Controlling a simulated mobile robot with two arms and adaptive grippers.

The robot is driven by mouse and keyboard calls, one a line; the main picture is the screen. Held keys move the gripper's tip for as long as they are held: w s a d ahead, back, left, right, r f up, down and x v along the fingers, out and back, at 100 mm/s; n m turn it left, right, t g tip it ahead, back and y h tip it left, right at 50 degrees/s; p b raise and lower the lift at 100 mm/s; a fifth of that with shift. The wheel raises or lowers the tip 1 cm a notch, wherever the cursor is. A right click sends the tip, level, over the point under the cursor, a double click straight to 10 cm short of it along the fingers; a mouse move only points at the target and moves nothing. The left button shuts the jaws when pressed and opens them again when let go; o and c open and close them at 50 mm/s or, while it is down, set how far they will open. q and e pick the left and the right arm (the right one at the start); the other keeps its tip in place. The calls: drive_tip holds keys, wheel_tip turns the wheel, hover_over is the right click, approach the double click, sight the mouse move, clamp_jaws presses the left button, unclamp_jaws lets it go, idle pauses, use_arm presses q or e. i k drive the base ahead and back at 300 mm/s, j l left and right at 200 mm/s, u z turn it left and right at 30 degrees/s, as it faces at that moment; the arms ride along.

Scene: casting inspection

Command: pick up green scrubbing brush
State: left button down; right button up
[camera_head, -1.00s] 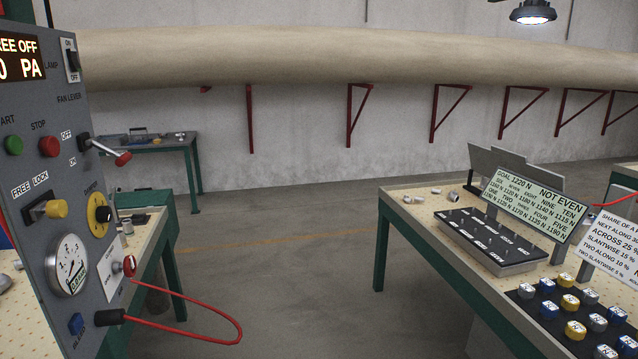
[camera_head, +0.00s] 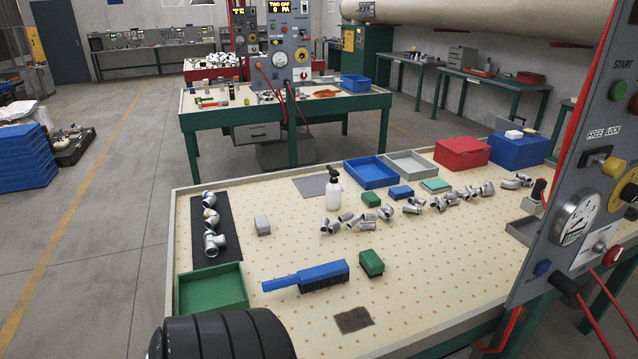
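A green block with a dark underside (camera_head: 371,263), which looks like the green scrubbing brush, lies on the pegboard-like table top (camera_head: 420,285), right of a long blue-handled brush (camera_head: 305,277) with dark bristles. A smaller green block (camera_head: 371,200) lies farther back near the pipe fittings; I cannot tell whether it also has bristles. Neither of my grippers is in view, and nothing touches the green brush.
A green tray (camera_head: 212,289) is at the table's left, near a black ribbed shape (camera_head: 220,336). A white spray bottle (camera_head: 333,188) stands behind. A gauge panel (camera_head: 580,200) rises at right. The table's right front is clear.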

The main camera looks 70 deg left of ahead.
sight(373, 266)
drive_tip(key=u, duration=1.75)
